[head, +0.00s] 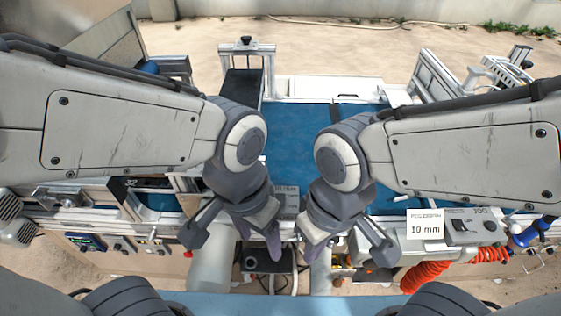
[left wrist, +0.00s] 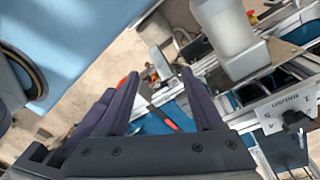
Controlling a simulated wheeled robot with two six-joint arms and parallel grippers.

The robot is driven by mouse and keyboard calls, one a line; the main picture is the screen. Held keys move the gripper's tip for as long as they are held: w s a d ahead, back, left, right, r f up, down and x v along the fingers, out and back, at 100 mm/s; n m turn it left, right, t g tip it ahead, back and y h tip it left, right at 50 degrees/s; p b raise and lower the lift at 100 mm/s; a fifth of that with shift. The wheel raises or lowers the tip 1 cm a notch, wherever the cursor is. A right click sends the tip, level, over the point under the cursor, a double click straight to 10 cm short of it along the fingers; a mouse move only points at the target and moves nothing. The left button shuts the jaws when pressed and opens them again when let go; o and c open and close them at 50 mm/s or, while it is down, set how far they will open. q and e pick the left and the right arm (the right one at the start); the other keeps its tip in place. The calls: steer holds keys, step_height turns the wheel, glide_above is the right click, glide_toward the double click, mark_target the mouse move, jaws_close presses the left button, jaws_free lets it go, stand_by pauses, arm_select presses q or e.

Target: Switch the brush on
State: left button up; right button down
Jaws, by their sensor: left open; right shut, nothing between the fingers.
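A grey plate with a small dark knob and printed marks (left wrist: 288,112) shows at the right of the left wrist view; its lettering is upside down and hard to read, but may say brush. In the head view a grey labelled plate (head: 286,196) shows between my two wrists, partly covered. My left gripper (head: 268,238) points down just left of centre, near that plate. Its two purple fingers are apart with nothing between them, as the left wrist view (left wrist: 162,108) shows. My right gripper (head: 309,246) points down just right of centre, shut and empty.
A blue belt (head: 300,118) runs behind my wrists. A jog panel (head: 472,227) and a 10 mm sign (head: 425,230) stand at the right. A control panel with a lit display (head: 85,242) is at the lower left. An orange hose (head: 425,273) hangs at the lower right.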

arm_select(q)
steer(key=w+d+f+n+b, duration=0.1)
steer(key=w+d+n+b, duration=0.25)
steer(key=w, duration=0.65)
steer(key=n+y+b, duration=0.1)
steer(key=n+b, duration=0.2)
glide_above(279, 195)
step_height(279, 195, down, 2)
step_height(279, 195, down, 10)
steer(key=shift+s+r+p, duration=0.1)
steer(key=shift+p, duration=0.4)
